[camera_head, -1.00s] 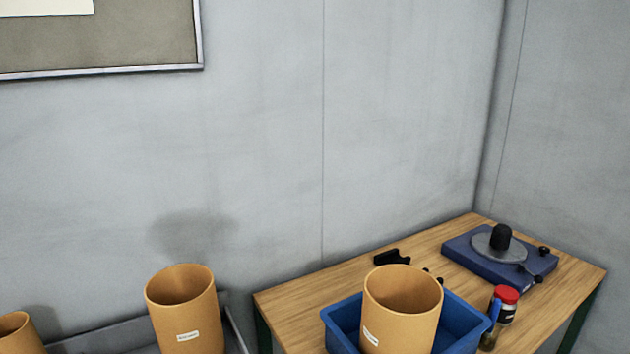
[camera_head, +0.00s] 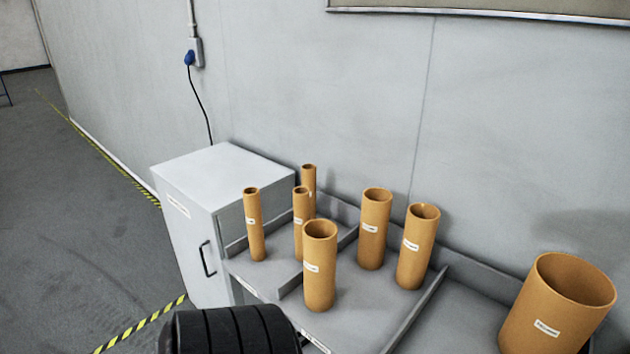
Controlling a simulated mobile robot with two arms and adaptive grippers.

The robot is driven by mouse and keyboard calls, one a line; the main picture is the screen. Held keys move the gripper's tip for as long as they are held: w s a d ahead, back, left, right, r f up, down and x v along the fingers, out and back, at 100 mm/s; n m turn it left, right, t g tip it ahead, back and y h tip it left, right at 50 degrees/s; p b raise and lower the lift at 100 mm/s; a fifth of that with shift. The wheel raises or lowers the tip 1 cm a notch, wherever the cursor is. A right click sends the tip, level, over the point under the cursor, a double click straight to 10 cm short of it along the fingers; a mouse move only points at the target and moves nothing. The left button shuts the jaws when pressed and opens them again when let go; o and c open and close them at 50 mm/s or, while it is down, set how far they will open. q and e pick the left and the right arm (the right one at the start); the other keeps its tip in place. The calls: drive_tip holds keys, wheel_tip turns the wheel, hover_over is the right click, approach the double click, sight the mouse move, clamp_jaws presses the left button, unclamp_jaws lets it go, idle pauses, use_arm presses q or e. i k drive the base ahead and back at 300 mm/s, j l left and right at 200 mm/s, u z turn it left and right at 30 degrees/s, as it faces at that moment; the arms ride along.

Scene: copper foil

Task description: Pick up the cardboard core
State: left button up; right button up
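Several tan cardboard cores stand upright on a grey divided tray (camera_head: 350,328). In the left section are thin cores: a front-left one (camera_head: 254,226), a middle one (camera_head: 299,232) and a back one (camera_head: 309,180). In the middle section are medium cores: a front one (camera_head: 320,268), a back one (camera_head: 374,230) and a right one (camera_head: 416,248). A wide core (camera_head: 556,308) stands in the right section, close to the right edge. Each has a white label too small to read, except the back thin core, whose label I cannot see. Neither gripper is in view.
A white cabinet (camera_head: 190,225) with a dark handle stands left of the tray. A grey wall (camera_head: 330,90) rises behind, with a blue plug (camera_head: 189,58) and cable. Low dividers separate the tray's sections. Grey floor (camera_head: 60,240) with yellow-black tape is clear at left.

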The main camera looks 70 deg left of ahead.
sight(320, 235)
drive_tip(key=u, duration=2.1)
drive_tip(key=j+z, duration=0.1)
drive_tip(key=j, duration=1.05)
drive_tip(key=i, duration=0.05)
